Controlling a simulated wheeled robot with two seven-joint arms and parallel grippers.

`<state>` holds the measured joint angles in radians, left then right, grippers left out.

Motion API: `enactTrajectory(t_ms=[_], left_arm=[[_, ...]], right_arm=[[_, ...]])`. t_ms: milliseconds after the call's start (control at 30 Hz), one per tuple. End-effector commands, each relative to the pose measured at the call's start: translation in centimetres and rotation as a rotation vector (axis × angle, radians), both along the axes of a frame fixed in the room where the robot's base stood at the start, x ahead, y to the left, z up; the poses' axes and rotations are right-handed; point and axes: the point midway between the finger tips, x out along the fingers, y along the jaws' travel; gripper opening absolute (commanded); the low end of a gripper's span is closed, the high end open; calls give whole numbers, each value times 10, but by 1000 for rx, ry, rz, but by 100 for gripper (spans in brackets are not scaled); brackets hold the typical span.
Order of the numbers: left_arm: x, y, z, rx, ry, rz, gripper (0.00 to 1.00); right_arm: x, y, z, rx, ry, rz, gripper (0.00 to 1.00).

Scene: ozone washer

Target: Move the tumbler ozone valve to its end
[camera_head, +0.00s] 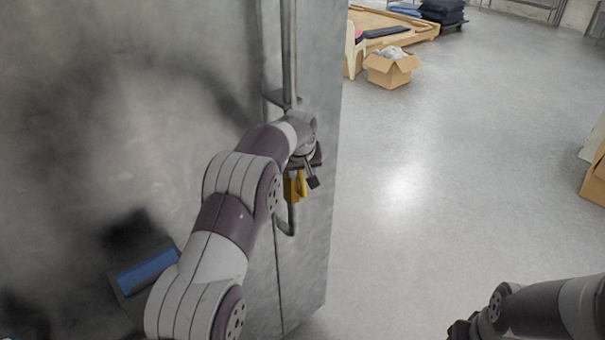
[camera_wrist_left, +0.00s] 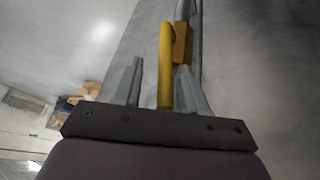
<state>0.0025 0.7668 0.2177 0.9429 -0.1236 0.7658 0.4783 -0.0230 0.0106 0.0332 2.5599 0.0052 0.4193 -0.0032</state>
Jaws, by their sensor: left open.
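The ozone valve has a yellow handle (camera_head: 297,187) mounted on a grey pipe (camera_head: 289,50) that runs down the side of a tall grey metal cabinet. My left gripper (camera_head: 314,176) is at the valve. In the left wrist view, my left gripper (camera_wrist_left: 160,90) is open, with the yellow handle (camera_wrist_left: 165,75) upright between its two fingers, closer to the right finger. I cannot tell whether either finger touches it. My left wrist partly hides the valve in the head view. My right gripper (camera_head: 462,328) is at the bottom right edge, its fingers unclear.
The grey cabinet (camera_head: 120,110) fills the left side, with a blue-topped part (camera_head: 147,271) low on it. An open cardboard box (camera_head: 392,68) stands on the floor at the back. Another box (camera_head: 596,180) is at the right edge. The floor between is clear.

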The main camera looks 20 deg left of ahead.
Motion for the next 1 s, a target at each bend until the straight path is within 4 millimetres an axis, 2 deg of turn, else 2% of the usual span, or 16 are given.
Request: enactTrajectory(t_ms=[100,267,300,400,533,800,867,933,1000], left_arm=[[-10,-3,16,0,-9,-2,42],[-30,-9,56,0,-6,-3,42],[-35,-10,77,0,0,-3,42],[-45,-13,95,1,2,-2,42],[-51,-14,105,1,5,-2,42],[-52,-15,105,1,5,-2,42],[-52,-14,102,1,5,0,23],[-53,-7,93,1,-3,12,0],[-58,9,77,1,-15,40,0]], right_arm=[[0,0,-25,0,1,0,60],[0,0,-48,0,1,0,60],[-1,0,-31,0,2,0,60],[0,0,-20,0,0,0,60],[0,0,-16,0,0,0,60],[0,0,-17,0,1,0,60],[0,0,-19,0,1,0,60],[0,0,-33,0,0,0,60],[0,0,-58,0,0,0,60]])
